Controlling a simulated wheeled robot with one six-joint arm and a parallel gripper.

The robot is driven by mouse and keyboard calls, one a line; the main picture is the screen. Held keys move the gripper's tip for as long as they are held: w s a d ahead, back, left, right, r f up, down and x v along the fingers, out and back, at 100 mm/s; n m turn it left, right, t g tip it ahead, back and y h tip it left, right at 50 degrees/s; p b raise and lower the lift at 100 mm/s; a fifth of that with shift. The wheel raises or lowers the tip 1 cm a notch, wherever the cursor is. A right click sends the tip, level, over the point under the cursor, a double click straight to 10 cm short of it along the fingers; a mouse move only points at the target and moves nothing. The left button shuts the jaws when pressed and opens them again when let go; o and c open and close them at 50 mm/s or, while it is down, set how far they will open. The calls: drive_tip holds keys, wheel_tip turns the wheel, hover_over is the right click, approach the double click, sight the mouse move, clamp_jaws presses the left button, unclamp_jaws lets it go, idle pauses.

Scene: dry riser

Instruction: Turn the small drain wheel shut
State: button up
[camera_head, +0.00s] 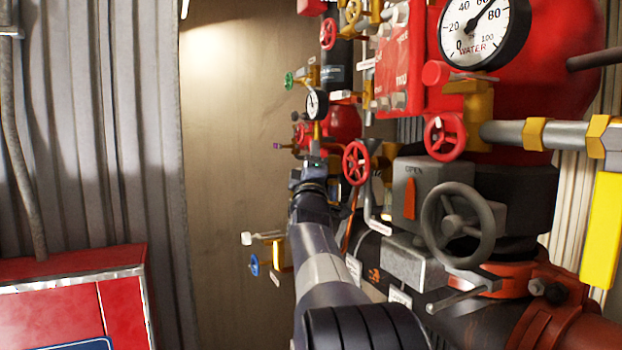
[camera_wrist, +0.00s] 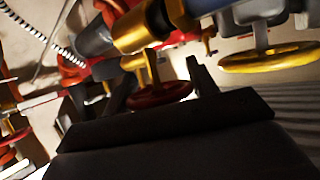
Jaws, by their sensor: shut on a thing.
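In the wrist view, a small red wheel (camera_wrist: 163,96) sits between the two dark fingers of my gripper (camera_wrist: 156,72). The fingers are shut on it, one at each side of the rim. Its stem rises to a brass valve body (camera_wrist: 142,30) on a grey pipe. In the head view, my arm reaches away into the fittings, and my gripper (camera_head: 313,165) is small and dark at its far end. The held wheel cannot be made out clearly there. No label that I can read names the drain wheel.
A yellow wheel (camera_wrist: 268,57) is close at the right in the wrist view. In the head view, a red wheel (camera_head: 356,163) hangs just right of my gripper, and a large grey handwheel (camera_head: 458,225) and pressure gauge (camera_head: 484,28) stand nearer. A blue-handled valve (camera_head: 254,265) is left of my arm.

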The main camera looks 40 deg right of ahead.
drive_tip(key=shift+m+h+b, duration=0.4)
drive_tip(key=o, duration=0.7)
drive_tip(key=b+v, duration=0.4)
drive_tip(key=v, duration=0.7)
drive_tip(key=shift+w, duration=0.1)
drive_tip(key=shift+d, duration=0.1)
